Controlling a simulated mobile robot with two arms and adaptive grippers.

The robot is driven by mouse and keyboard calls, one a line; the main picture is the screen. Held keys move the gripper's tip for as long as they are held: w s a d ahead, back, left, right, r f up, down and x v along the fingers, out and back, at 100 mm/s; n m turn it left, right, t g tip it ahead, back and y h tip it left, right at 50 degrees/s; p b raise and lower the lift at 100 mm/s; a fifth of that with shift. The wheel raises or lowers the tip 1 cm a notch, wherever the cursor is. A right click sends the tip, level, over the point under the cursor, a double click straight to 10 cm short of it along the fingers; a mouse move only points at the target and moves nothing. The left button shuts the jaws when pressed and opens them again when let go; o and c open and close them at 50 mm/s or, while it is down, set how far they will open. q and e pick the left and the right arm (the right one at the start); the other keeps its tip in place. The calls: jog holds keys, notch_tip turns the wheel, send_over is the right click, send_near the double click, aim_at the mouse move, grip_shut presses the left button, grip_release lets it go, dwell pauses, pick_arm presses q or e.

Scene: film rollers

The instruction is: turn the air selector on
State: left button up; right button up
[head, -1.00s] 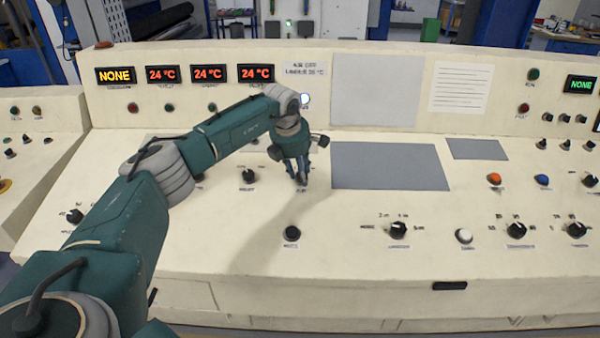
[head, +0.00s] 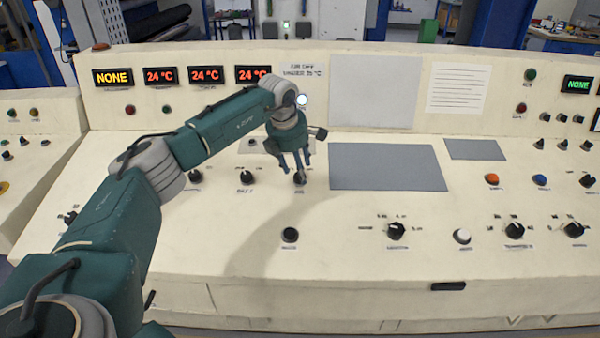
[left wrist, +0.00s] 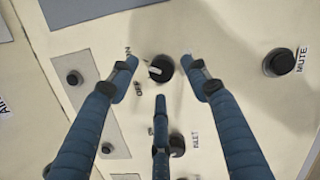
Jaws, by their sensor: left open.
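A round black selector knob (left wrist: 161,68) with ON and OFF lettering beside it shows in the left wrist view. Its pale pointer mark faces left in that view; I cannot tell which label it is set to. In the head view the knob (head: 299,179) sits on the sloping cream console, just below the fingertips. My left gripper (head: 294,165) is open and empty, pointing down at it. In the left wrist view the three blue fingers (left wrist: 160,77) are spread around the knob; contact is not visible. My right gripper is out of view.
A black knob marked MUTE (left wrist: 280,62) lies right in the wrist view, and another small knob (left wrist: 176,145) lies nearer. A grey panel (head: 388,167) is right of the gripper. A black knob (head: 290,235) stands in front, with clear console between.

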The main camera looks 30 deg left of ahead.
pick_arm(q)
jog(key=v, duration=0.9)
jog(key=shift+r, duration=0.2)
jog(key=shift+d, duration=0.1)
